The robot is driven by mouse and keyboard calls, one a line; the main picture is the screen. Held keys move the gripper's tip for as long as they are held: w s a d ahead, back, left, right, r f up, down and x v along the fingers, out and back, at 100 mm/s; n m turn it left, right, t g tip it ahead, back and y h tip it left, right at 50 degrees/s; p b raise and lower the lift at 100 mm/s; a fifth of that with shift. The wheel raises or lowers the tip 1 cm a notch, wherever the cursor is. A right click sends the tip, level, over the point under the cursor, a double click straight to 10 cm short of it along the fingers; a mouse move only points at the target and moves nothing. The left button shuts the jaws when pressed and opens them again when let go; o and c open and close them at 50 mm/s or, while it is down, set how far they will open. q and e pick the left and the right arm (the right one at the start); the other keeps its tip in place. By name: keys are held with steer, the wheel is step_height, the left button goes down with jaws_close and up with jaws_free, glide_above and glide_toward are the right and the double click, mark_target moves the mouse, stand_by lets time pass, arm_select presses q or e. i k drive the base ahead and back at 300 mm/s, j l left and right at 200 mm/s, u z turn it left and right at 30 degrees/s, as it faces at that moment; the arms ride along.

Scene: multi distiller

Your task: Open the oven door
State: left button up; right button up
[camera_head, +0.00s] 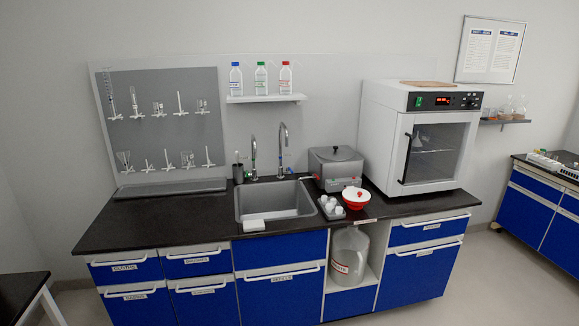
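The oven (380,140) is a white box on the right end of the black counter. A control panel with a red display (443,101) runs along its top front. The oven door (433,153) has a dark glass window with a shelf visible behind it, and it looks shut. A black vertical door handle (406,158) is on the door's left edge. Neither of my grippers shows in the head view.
A red-and-white bowl (356,198) and a small tray of white items (331,207) stand left of the oven near the counter (160,222) edge. A grey water bath (335,168) and a sink (275,202) are further left. Floor (490,280) in front at right is clear.

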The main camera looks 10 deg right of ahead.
mark_target(432, 152)
steer(key=i+l+z, duration=0.1)
steer(key=i+z, duration=0.65)
steer(key=i+j+z, duration=0.35)
steer(key=i, duration=0.2)
steer(key=l, duration=0.1)
